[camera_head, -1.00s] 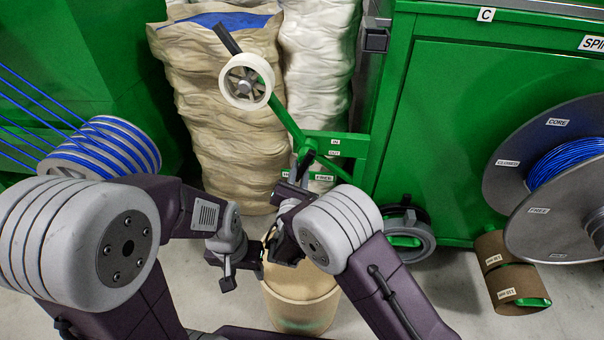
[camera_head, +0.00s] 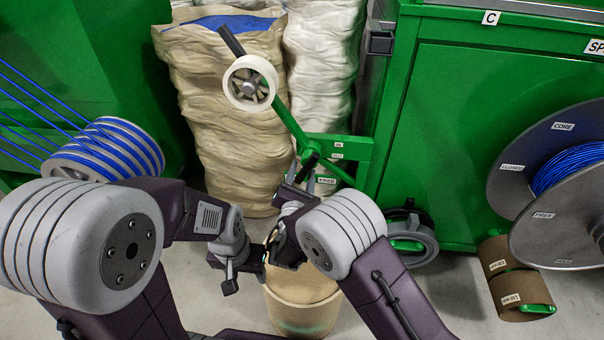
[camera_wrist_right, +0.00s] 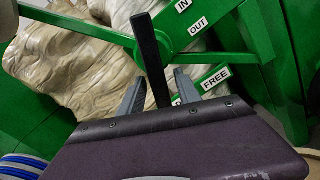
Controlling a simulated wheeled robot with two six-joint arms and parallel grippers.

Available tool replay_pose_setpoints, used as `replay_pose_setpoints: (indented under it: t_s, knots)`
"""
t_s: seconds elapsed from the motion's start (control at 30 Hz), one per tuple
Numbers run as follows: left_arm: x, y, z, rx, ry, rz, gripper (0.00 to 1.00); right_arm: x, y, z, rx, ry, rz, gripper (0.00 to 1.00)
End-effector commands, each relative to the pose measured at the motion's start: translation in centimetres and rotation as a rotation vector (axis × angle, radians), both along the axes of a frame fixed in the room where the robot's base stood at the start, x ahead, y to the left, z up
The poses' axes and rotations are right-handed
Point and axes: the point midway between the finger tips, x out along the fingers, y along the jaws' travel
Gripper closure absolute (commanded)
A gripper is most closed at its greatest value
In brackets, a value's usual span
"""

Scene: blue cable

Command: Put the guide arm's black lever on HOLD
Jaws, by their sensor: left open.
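The guide arm (camera_head: 288,118) is a green bar with a white roller (camera_head: 249,84), slanting down to a green bracket. Its black lever (camera_wrist_right: 152,60) stands nearly upright in the right wrist view, between the two grey fingers of my right gripper (camera_wrist_right: 160,92). The fingers are apart, with gaps beside the lever; its lower end is hidden by my gripper body. A FREE label (camera_wrist_right: 215,79) is right of the lever, and another label between is mostly covered. My right gripper (camera_head: 303,180) also shows at the bracket in the head view. My left gripper (camera_head: 250,268) is open and empty, low and left of it.
Beige sacks (camera_head: 225,120) and white sacks (camera_head: 322,80) stand behind the guide arm. A green cabinet (camera_head: 450,130) and a large reel of blue cable (camera_head: 530,205) are at the right. A tan bin (camera_head: 305,312) stands below my grippers.

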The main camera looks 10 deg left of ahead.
Motion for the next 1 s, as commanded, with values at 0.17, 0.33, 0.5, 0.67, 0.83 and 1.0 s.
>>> replay_pose_setpoints:
  t_s: [0.17, 0.33, 0.5, 0.67, 0.83, 1.0]
  knots:
    - [0.0, 0.0, 1.0, 0.0, 0.0, 0.0, 0.47, -1.3, 0.1, 0.4, -0.001, 0.001, 0.002, 0.6]
    - [0.0, 0.0, 3.1, 0.0, 0.0, 0.0, 0.47, -5.2, 0.1, 0.6, -0.005, 0.002, 0.004, 0.6]
    - [0.0, 0.0, 4.1, 0.0, 0.0, 0.0, 0.47, -8.1, 0.1, 0.3, -0.003, 0.002, 0.003, 0.6]
    - [0.0, 0.0, 4.3, 0.0, 0.0, 0.0, 0.47, -9.1, 0.0, 0.1, -0.001, 0.0, 0.001, 0.6]
    - [0.0, 0.0, 4.2, 0.0, 0.0, 0.0, 0.47, -9.1, 0.0, 0.0, 0.0, 0.0, 0.0, 0.6]
    - [0.0, 0.0, 4.2, 0.0, 0.0, 0.0, 0.47, -9.1, 0.0, 0.0, 0.0, 0.0, 0.0, 0.6]
